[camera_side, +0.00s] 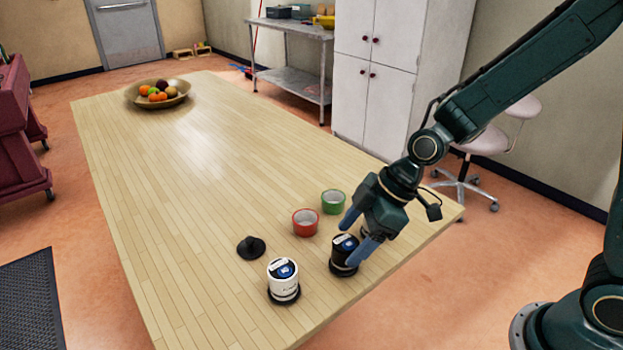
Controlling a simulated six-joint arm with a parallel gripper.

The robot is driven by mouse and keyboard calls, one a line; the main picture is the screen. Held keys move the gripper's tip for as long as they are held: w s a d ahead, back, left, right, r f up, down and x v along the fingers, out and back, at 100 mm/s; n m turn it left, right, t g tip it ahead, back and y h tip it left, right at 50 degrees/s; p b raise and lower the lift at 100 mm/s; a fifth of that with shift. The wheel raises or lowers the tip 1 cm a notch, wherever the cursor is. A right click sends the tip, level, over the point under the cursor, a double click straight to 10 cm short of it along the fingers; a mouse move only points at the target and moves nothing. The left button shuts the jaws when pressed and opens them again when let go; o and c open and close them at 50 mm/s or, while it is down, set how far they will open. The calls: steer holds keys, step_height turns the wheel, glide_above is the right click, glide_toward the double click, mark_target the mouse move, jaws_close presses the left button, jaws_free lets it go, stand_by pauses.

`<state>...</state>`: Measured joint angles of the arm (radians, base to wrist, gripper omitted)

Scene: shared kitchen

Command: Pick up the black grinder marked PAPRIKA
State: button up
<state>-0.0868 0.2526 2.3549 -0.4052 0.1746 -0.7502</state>
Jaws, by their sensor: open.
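A black grinder (343,257) with a blue and white top stands upright near the front right part of the wooden table (200,200). Its marking is too small to read. My gripper (352,243) is open, with its two blue fingers at the grinder's top, one on the far left side and one on the near right side. Whether the fingers touch it I cannot tell. The fingers and wrist cover part of its right side. A white grinder (284,283) with a dark base and a blue top stands to its left, nearer the front.
A fruit bowl (158,94) stands at the far end. The table's middle is clear.

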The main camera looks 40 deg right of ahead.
mark_target(348, 243)
steer(key=shift+f, duration=0.1)
steer(key=shift+x, duration=2.55)
steer(key=shift+d, duration=0.15)
steer(key=c, duration=1.3)
steer(key=shift+o, duration=0.2)
step_height(348, 243, up, 20)
